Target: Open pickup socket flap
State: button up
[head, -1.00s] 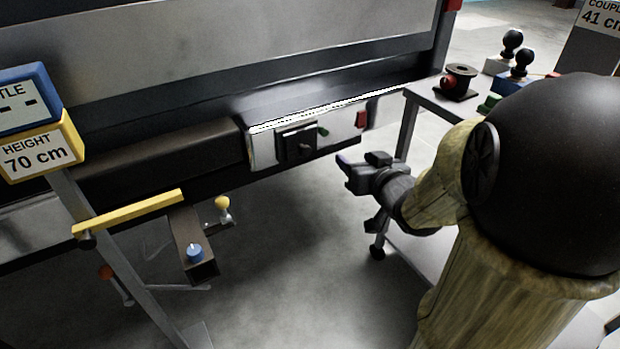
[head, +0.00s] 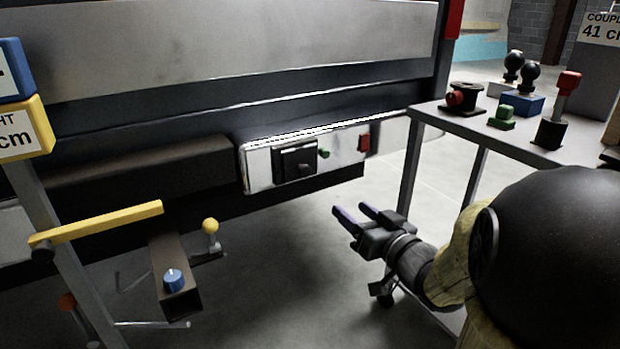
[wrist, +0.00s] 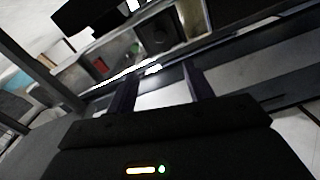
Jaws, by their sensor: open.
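The pickup socket flap (head: 295,160) is a black square cover with a small knob, on the white and silver bumper panel (head: 258,171). It looks closed against its black plate. It also shows as a dark square in the wrist view (wrist: 158,34), tilted. A small green part (head: 323,154) sits just right of it. My gripper (head: 357,214) is open and empty, below and to the right of the flap, clear of the bumper. In the wrist view the two fingers (wrist: 160,92) point toward the bumper, spread apart, with nothing between them.
A table (head: 470,131) on the right carries several small parts and stands close to my arm. A square hitch tube (head: 174,288) with a blue knob sticks out below the bumper at left. A yellow bar (head: 105,222) on a post stands at far left.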

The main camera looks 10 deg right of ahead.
jog(key=shift+w, duration=0.1)
jog(key=p, duration=0.8)
send_near(306, 172)
jog(key=b+x, duration=0.3)
jog(key=x, duration=0.4)
jog(key=shift+w+f+b, duration=0.1)
jog(key=shift+w+b, duration=0.1)
jog(key=shift+b, duration=0.2)
jog(key=shift+w+a, duration=0.2)
jog(key=shift+w, duration=0.3)
jog(key=shift+c, duration=0.2)
grip_shut()
